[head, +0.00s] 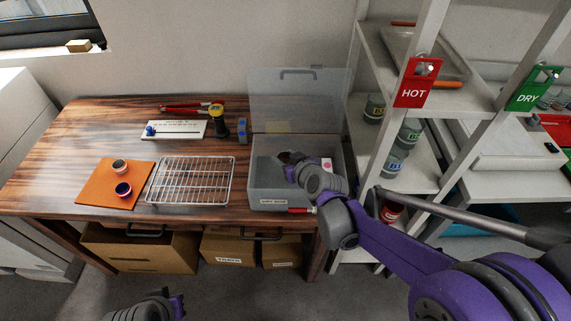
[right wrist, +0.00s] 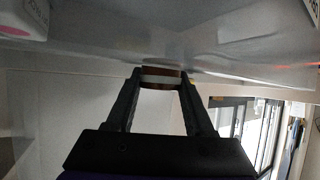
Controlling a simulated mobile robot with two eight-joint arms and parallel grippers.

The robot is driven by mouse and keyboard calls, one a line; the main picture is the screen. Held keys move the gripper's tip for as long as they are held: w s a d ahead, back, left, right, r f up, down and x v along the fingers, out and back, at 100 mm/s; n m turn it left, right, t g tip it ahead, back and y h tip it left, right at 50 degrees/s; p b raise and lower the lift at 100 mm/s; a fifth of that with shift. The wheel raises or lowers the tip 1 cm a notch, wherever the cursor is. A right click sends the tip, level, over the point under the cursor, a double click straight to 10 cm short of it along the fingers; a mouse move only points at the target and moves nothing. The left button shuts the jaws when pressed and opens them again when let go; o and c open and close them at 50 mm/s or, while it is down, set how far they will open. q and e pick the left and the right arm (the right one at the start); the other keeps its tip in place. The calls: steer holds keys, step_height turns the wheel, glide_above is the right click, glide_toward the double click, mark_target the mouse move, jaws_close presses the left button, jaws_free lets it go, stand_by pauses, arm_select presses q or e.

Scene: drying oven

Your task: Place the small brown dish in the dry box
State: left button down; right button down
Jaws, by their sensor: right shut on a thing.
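The dry box (head: 262,183) is a grey, see-through box on the right end of the wooden table, with a label on its front. Its lid (head: 300,100) stands open against the wall. My right gripper (head: 284,157) reaches into the open box from the right. In the right wrist view it is shut on the small brown dish (right wrist: 160,77), a brown piece with a pale band, held between the fingertips near a grey surface. In the head view the gripper hides the dish. My left arm's end (head: 150,306) shows at the bottom edge; its fingers are not clear.
An orange mat (head: 97,187) with two small dishes and a wire rack (head: 190,180) lie left of the box. A white piece with a pink mark (head: 327,164) is inside the box. Shelves (head: 402,178) stand close on the right.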

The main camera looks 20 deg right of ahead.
steer(key=shift+f, duration=1.05)
steer(key=shift+f+b, duration=0.6)
steer(key=shift+f, duration=0.05)
steer(key=shift+c, duration=1.4)
jaws_free()
steer(key=shift+r, duration=0.1)
steer(key=shift+r+p, duration=0.65)
steer(key=shift+r, duration=0.2)
steer(key=p+v, duration=0.2)
steer(key=v, duration=0.9)
steer(key=shift+s, duration=0.4)
